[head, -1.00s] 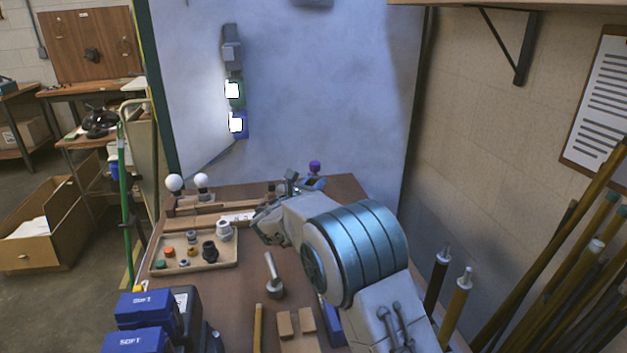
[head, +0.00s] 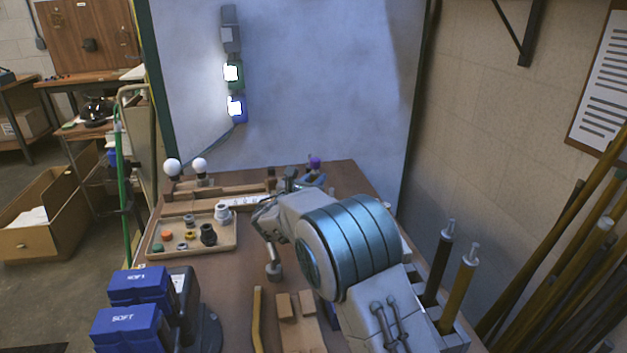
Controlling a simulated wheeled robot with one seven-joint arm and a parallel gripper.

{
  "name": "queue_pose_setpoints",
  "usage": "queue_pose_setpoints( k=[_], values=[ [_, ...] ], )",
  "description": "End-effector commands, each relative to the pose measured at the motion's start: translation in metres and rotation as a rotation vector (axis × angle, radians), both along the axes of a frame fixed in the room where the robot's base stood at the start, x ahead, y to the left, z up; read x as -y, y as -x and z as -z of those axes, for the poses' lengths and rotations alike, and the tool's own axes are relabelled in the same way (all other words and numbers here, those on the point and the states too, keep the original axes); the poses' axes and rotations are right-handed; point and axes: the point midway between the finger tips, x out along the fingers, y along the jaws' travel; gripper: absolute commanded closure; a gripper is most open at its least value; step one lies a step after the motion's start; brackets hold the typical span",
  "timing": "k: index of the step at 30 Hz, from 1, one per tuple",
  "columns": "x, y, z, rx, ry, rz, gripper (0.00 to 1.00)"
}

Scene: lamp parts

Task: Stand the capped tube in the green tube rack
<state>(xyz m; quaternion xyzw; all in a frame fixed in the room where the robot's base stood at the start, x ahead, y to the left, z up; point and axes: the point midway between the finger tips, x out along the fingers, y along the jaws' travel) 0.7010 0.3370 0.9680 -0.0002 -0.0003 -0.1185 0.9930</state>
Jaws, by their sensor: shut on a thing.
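My gripper (head: 311,179) is far off over the back of the workbench, small and partly hidden behind my own wrist and forearm. A small purple cap (head: 315,162) shows at its fingertips and moves with it. I take this to be the capped tube, held cap up; its body is hidden or too small to make out. The gripper is shut on it. I cannot make out the green tube rack; my arm covers part of the bench. I cannot tell whether the tube touches anything below.
A shallow tray (head: 160,247) of small parts lies left of my arm. Two white bulbs (head: 172,167) stand behind it. Blue boxes (head: 140,284) are at the front left, wooden blocks (head: 296,305) at the front. Upright tubes (head: 440,262) stand right of my arm. A pale panel rises behind the bench.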

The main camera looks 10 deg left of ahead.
Motion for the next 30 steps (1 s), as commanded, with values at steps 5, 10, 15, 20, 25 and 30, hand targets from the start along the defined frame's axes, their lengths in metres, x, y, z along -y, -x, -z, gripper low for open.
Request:
queue_pose_setpoints(
  k=[5,10,15,20,25,30],
  values=[
    [-0.0003,0.0013,-0.0004,0.001,-0.001,0.000,1.00],
    [-0.0005,0.0013,-0.0005,0.001,0.000,-0.001,1.00],
    [-0.0007,0.0014,-0.0004,0.001,0.000,-0.001,1.00],
    [-0.0008,0.0013,0.0004,0.001,0.000,-0.001,1.00],
    [-0.0008,0.0013,0.0029,0.001,0.000,-0.001,1.00],
    [-0.0008,0.0013,0.0056,0.000,0.000,-0.001,1.00]
  ],
)
